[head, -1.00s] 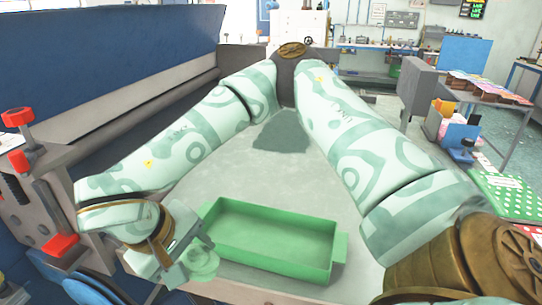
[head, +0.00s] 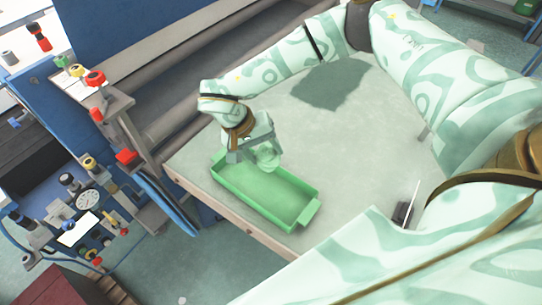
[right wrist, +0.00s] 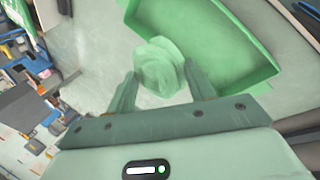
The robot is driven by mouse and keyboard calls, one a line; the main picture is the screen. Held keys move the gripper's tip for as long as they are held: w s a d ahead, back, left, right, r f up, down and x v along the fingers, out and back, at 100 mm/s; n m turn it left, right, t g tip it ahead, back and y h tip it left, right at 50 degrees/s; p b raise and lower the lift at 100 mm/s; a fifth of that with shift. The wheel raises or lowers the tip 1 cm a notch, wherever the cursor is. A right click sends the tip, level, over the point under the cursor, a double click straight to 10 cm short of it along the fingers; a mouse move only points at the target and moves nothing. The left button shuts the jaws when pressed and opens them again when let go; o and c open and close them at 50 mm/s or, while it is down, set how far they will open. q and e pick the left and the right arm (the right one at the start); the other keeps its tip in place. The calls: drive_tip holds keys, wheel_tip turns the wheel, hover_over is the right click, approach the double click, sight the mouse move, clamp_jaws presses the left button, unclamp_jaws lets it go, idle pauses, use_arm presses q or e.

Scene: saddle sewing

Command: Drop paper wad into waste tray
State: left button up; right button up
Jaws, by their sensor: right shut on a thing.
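The paper wad (head: 268,159) is a pale green crumpled lump. My right gripper (right wrist: 161,76) is shut on it, with one finger on each side in the right wrist view, where the wad (right wrist: 158,66) shows clearly. The waste tray (head: 292,214) is a green, shallow, open box with a tab at its right end. In the head view the right gripper (head: 266,156) and wad overlap the tray's far long side. In the right wrist view the tray (right wrist: 235,45) lies behind and right of the wad, whose edge overlaps the tray wall. My left gripper cannot be made out.
The tray stands near the front edge of a grey table (head: 345,150), whose middle is clear. A blue machine with red knobs and a gauge (head: 88,199) stands left. A small dark object (head: 402,212) lies at the table's right.

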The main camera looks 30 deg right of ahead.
wheel_tip(320, 180, down, 6)
drive_tip(key=b, duration=0.4)
drive_tip(key=shift+r+b, duration=0.15)
drive_tip(key=shift+b, duration=0.25)
drive_tip(key=shift+w, duration=0.1)
drive_tip(key=shift+r, duration=0.1)
drive_tip(key=o, duration=1.1)
drive_tip(key=shift+c, duration=0.2)
drive_tip(key=v, duration=1.6)
drive_tip(key=shift+a+r, duration=0.1)
